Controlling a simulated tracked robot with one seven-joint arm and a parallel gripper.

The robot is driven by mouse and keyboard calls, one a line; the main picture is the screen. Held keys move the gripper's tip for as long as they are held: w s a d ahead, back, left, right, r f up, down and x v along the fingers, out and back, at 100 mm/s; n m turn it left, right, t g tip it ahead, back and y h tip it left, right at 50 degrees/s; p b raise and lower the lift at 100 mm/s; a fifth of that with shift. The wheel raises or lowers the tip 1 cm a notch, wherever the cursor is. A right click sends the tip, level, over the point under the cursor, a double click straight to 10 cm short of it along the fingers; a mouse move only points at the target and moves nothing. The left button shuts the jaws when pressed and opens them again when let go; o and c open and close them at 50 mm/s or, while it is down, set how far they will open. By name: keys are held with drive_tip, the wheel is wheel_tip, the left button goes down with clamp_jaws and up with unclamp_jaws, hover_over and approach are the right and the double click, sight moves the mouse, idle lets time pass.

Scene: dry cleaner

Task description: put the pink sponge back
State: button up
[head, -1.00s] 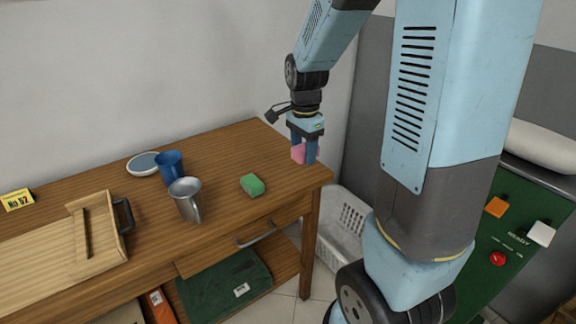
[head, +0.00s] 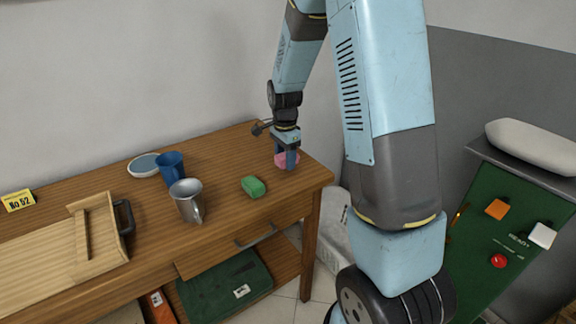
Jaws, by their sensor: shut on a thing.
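The pink sponge (head: 281,161) is at the right end of the wooden table (head: 160,242), close to its back right corner. My gripper (head: 287,163) points down and is shut on the sponge, its blue fingers covering part of it. The sponge is at or just above the tabletop; I cannot tell whether it touches. A green sponge (head: 253,186) lies on the table to the left and nearer the front, apart from my gripper.
A green control panel (head: 505,235) with buttons is at right. The tabletop between the sponges is clear.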

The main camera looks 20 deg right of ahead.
sight(285, 174)
wheel_tip(285, 174, down, 3)
drive_tip(key=shift+w+f, duration=0.1)
drive_tip(key=shift+f, duration=0.1)
drive_tip(key=shift+f, duration=0.3)
